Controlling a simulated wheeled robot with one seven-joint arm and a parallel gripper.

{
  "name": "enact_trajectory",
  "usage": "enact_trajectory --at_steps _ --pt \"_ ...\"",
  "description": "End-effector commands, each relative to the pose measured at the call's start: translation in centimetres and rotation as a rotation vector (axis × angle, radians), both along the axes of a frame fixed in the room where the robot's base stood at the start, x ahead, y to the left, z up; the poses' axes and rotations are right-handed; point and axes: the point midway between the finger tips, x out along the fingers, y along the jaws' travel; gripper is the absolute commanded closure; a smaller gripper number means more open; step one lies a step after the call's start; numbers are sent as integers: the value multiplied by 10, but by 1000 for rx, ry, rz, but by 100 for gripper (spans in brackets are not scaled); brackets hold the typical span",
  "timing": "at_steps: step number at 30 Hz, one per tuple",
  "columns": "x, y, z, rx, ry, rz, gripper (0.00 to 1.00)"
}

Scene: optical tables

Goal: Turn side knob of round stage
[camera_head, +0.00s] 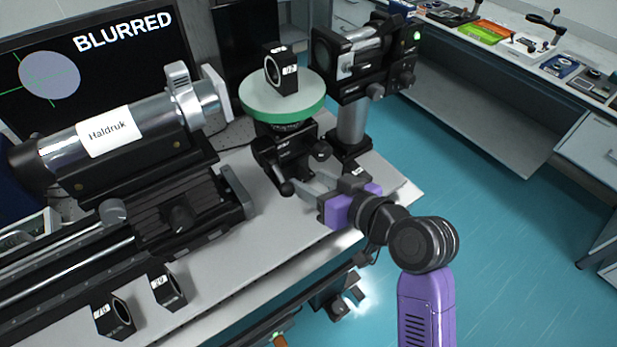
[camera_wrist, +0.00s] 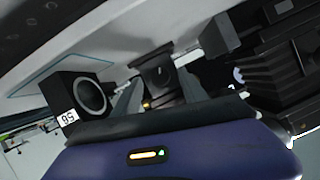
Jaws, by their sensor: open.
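The round stage (camera_head: 283,103), a disc with a pale top and green rim, sits on a black mount (camera_head: 283,148) near the table's back edge. A dark side knob (camera_head: 287,188) sticks out low at the mount's front; another (camera_head: 320,152) shows at its right. My gripper (camera_head: 307,178) is open, its grey fingers reaching left close to the front knob. I cannot tell whether they touch it. In the wrist view, a black part (camera_wrist: 158,72) shows between and beyond the fingers (camera_wrist: 157,95); it is too dark to identify surely.
A black holder (camera_head: 281,70) stands on the disc. The Haldruk tube (camera_head: 110,135) is at left, an optical unit (camera_head: 362,60) behind right. Two holders (camera_head: 115,318) (camera_head: 168,291) stand front left. The screen (camera_head: 90,60) reads BLURRED.

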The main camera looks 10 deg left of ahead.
Motion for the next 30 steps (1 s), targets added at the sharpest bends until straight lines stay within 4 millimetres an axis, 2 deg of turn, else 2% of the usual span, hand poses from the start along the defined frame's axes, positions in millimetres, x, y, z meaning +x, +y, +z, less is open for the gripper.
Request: enact_trajectory --at_steps 6,14,21,22,30 --pt "10 10 -6 -1 0 -2 50" --pt "10 11 -6 -2 -1 -1 50" --pt "10 10 -6 -1 0 -2 97" --pt "10 10 -6 -1 0 -2 100" --pt "10 10 -7 -14 -12 -2 100"
